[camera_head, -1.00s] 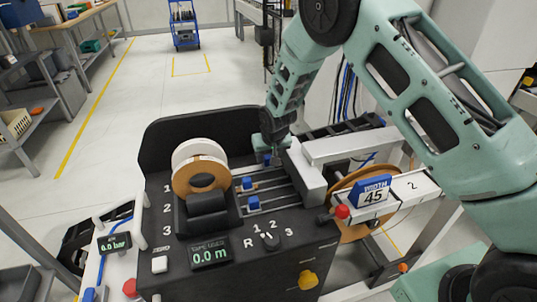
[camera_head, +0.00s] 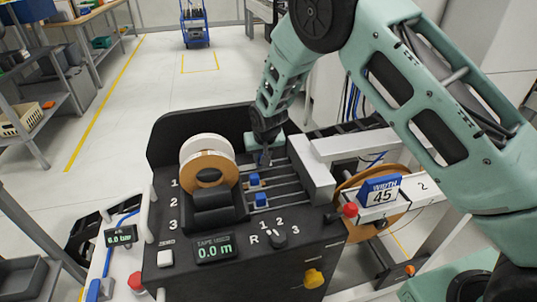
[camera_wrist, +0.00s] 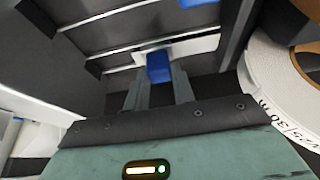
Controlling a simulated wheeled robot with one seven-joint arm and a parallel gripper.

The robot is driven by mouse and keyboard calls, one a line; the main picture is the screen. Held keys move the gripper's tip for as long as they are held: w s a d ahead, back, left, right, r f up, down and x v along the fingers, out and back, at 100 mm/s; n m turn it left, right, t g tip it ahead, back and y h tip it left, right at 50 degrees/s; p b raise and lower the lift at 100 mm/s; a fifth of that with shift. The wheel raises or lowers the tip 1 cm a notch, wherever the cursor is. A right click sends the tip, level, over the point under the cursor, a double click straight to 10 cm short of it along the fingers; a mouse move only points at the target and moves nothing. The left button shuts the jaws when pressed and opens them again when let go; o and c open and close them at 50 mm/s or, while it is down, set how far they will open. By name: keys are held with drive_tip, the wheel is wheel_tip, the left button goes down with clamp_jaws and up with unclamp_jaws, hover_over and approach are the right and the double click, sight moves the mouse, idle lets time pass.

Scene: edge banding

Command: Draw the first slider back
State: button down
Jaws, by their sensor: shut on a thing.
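My gripper (camera_head: 263,160) reaches down onto the top rail of the black machine, at row 1. In the wrist view my gripper (camera_wrist: 158,92) has its two grey fingers closed around the blue first slider (camera_wrist: 158,66). In the head view that slider is mostly hidden by the gripper. The second slider (camera_head: 254,179) and third slider (camera_head: 260,199) sit on the rails below it, untouched. Another blue slider (camera_wrist: 189,3) shows at the top edge of the wrist view.
White and orange tape rolls (camera_head: 207,160) stand just left of the rails. A light grey block (camera_head: 311,168) bounds the rails on the right. A selector knob (camera_head: 277,239), a tape display (camera_head: 214,249) and a blue width sign (camera_head: 381,191) are nearby.

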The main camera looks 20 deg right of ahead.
drive_tip(key=c, duration=1.2)
unclamp_jaws()
drive_tip(key=shift+o, duration=0.2)
drive_tip(key=b+v, duration=0.2)
drive_tip(key=v, duration=1.5)
drive_tip(key=shift+r, duration=0.25)
drive_tip(key=shift+c, duration=0.4)
